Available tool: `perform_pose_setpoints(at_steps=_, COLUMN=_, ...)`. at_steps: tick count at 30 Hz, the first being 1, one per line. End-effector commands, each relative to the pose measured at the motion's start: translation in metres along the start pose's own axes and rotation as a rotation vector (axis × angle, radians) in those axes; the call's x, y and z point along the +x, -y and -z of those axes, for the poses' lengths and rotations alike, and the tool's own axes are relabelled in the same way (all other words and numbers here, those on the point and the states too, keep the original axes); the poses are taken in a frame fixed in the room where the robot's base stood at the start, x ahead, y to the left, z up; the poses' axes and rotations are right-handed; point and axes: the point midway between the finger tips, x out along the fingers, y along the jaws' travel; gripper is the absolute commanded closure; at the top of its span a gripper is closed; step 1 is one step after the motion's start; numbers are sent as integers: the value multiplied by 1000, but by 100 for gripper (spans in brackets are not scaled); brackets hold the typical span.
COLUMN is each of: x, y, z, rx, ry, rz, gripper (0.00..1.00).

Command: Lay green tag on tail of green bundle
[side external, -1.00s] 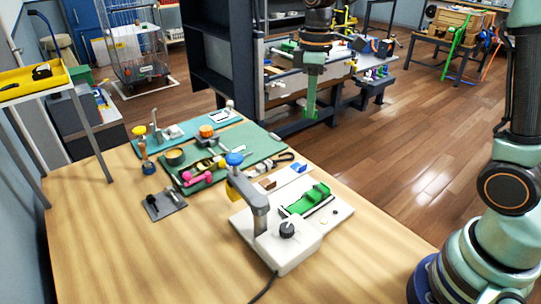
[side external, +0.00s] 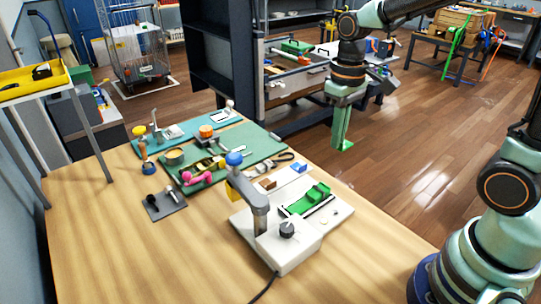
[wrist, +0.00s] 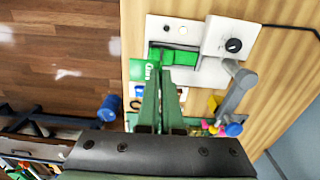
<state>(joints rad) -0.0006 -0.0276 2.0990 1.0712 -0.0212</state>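My gripper (side external: 340,138) hangs in the air past the right edge of the table, with its fingers pointing down. It is shut on a flat green tag (side external: 346,146), which shows lettering in the wrist view (wrist: 142,72). The green bundle (side external: 313,196) lies in a holder on the white bench device. It also shows in the wrist view (wrist: 182,57), beyond my fingertips (wrist: 164,66). The tag and bundle are apart in the side view. The tail of the bundle cannot be made out clearly.
The white device (side external: 285,246) has a grey arm with a blue knob (side external: 234,158) rising beside the bundle. A green mat (side external: 262,148) with several small tools lies behind. The front of the wooden table (side external: 150,250) is clear.

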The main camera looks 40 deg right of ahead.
Motion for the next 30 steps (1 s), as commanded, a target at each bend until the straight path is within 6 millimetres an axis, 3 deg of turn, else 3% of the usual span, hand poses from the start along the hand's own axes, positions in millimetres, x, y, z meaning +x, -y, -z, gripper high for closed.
perform_pose_setpoints(at_steps=8, x=-6, y=6, z=4, rx=-349, ry=-3, rz=-1, gripper=100)
perform_pose_setpoints(at_steps=30, x=-33, y=29, z=18, rx=-1749, ry=-1, rz=-2, gripper=100)
